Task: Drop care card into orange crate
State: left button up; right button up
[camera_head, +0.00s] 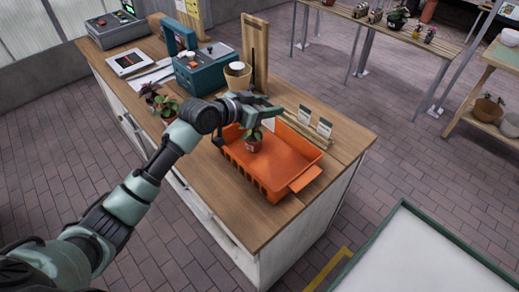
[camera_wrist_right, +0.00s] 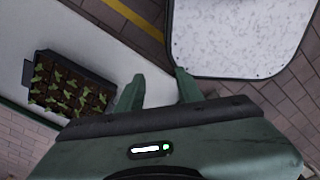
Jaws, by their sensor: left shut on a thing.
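My left gripper (camera_head: 268,110) is over the back part of the orange crate (camera_head: 289,181) on the wooden workbench. It is shut on a thin thing, most likely a care card, which hardly shows between the fingers. A small potted plant (camera_head: 253,139) shows in the crate, just below the gripper. Two pale care cards, one (camera_head: 304,115) and another (camera_head: 324,127), stand in a wooden holder behind the crate. My right gripper (camera_wrist_right: 160,90) is open and empty in the right wrist view.
On the workbench (camera_head: 225,210), a teal machine (camera_head: 205,70), a tan pot (camera_head: 237,76), a tall wooden board and small plants stand left of and behind the crate. A white-topped, green-edged surface (camera_head: 425,255) is at the lower right. A dark seedling tray (camera_wrist_right: 68,84) shows in the wrist view.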

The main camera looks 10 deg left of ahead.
pick_arm(q)
jog(key=shift+w+a, duration=0.3)
jog(key=shift+a, duration=0.05)
jog(key=shift+w+a+f, duration=0.1)
jog(key=shift+a+f, duration=0.05)
jog(key=shift+f, duration=0.1)
notch_tip(320, 180, down, 6)
jog(key=b, duration=0.5)
jog(key=shift+r, duration=0.1)
jog(key=o, duration=1.4)
jog(key=shift+c, duration=0.2)
